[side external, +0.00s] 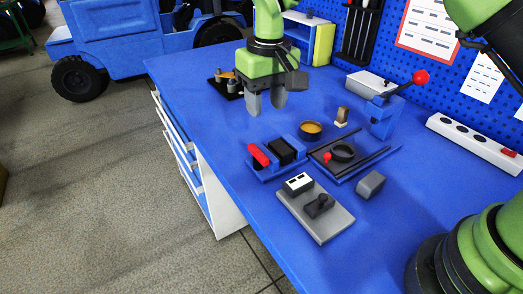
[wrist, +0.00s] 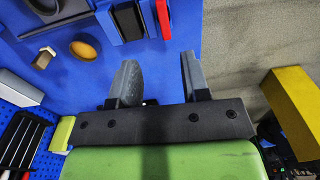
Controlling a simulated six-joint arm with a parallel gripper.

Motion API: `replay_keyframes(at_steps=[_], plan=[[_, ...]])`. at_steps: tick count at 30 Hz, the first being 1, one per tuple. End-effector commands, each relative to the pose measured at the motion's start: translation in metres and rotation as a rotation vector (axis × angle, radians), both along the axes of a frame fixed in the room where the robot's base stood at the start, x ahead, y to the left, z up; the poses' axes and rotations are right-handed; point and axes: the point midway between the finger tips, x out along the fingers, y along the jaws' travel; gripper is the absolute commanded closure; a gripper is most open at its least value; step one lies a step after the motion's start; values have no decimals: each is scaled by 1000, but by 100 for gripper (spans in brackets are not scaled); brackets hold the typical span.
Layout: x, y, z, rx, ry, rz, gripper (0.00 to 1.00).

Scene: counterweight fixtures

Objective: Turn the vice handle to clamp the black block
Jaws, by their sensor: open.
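A small blue vice-like fixture (side external: 262,173) sits on the blue bench, below my gripper in the side view. The black block (side external: 281,151) sits in it; in the wrist view the block (wrist: 127,20) is at the top edge. A red piece (side external: 259,154), apparently the handle, lies along its left side; it also shows in the wrist view (wrist: 163,18). My gripper (side external: 266,108) points down, open and empty, above the bench and apart from the fixture. Both fingers show in the wrist view (wrist: 157,62).
A blue tray (side external: 392,149) with a black ring (side external: 342,152) adjoins the fixture. A round orange-topped cup (side external: 311,130), a lever stand (side external: 384,116) with a red ball, and a grey plate (side external: 322,222) stand nearby. The bench's left edge is close; its near part is clear.

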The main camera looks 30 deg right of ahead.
Motion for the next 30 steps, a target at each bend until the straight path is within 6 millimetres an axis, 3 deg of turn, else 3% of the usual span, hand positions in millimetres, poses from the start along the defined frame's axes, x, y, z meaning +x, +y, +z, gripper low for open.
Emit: replay_keyframes(at_steps=[1,11,21,30], plan=[[2,3,-11,-8,13,8,57],[4,6,-49,-22,35,18,57],[4,6,-108,-21,31,16,57],[5,6,-124,-20,29,16,57]])
